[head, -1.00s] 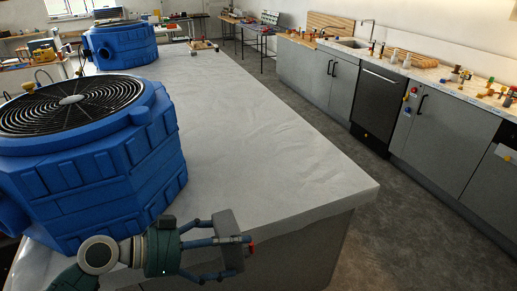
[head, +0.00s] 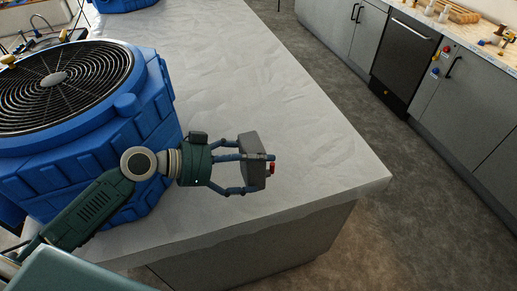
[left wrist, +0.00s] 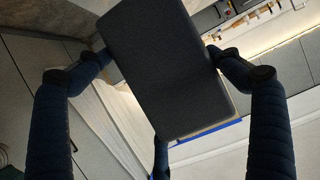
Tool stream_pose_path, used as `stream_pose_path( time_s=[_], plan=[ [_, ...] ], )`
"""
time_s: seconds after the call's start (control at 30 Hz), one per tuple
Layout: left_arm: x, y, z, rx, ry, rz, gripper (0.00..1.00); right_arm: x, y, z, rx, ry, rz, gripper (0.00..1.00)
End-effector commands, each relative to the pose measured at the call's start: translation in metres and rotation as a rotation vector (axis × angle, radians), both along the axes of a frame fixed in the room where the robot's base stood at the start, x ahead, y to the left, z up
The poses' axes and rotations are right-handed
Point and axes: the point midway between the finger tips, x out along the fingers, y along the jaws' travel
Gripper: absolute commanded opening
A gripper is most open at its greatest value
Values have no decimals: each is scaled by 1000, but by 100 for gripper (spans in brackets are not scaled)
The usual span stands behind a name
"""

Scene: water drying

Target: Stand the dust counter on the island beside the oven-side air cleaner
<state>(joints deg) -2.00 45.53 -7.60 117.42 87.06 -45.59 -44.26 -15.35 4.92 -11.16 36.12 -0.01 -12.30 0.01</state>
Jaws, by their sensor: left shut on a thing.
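My left gripper (head: 262,172) is shut on a small dark grey box, the dust counter (head: 251,160), which has a red part on its right side. The gripper and box show over the near part of the white-topped island (head: 290,120), but the gap beneath is hard to judge. In the left wrist view the box (left wrist: 165,65) fills the middle, between the dark fingers (left wrist: 155,75). The near blue air cleaner (head: 140,110), with a round black grille on top, stands on the island just left of the gripper. A second blue air cleaner (head: 125,4) is cut off at the top edge. My right gripper is out of view.
The island top is bare to the right of the near air cleaner, as far as its right edge. Grey cabinets (head: 455,100) and a dark oven or dishwasher front (head: 405,55) line the far side of a grey floor aisle (head: 340,60).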

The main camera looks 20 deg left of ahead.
Motion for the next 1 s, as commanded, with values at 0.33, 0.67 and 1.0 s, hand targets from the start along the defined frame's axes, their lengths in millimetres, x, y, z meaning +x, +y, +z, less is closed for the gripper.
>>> stream_pose_path(
  time_s=[0.33,0.67,1.0],
  plan=[
    [-1,-1,-23,-2,0,-1,57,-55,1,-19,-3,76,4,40],
    [-1,0,-59,-2,0,0,57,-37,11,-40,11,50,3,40],
    [-1,0,-67,-1,-1,0,57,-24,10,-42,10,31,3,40]
  ],
)
